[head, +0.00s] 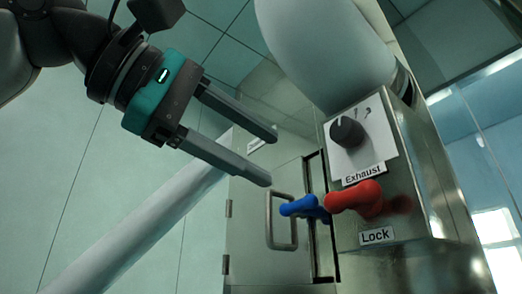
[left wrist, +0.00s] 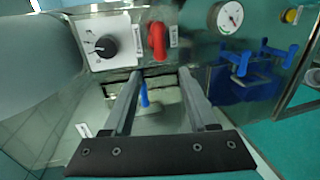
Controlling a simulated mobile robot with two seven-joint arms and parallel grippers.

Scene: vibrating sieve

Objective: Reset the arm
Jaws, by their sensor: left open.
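My left gripper (head: 272,160) comes in from the upper left in the head view. Its two fingers are apart, with nothing between them, in front of and above the cabinet door. In the left wrist view the open fingers (left wrist: 163,75) point toward the cabinet front. A blue handle (head: 305,207) and a red handle (head: 362,199) sit side by side on the cabinet, below the fingertips in the head view. The red handle (left wrist: 157,40) and part of the blue handle (left wrist: 144,95) also show in the left wrist view. My right gripper is not in view.
A black knob (head: 347,131) sits on a white plate labelled Exhaust. A metal door pull (head: 281,222) is on the cabinet door (head: 247,240). A thick white cylinder rises above the knob. A pressure gauge (left wrist: 229,17) and blue valve handles (left wrist: 240,62) are at right in the wrist view.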

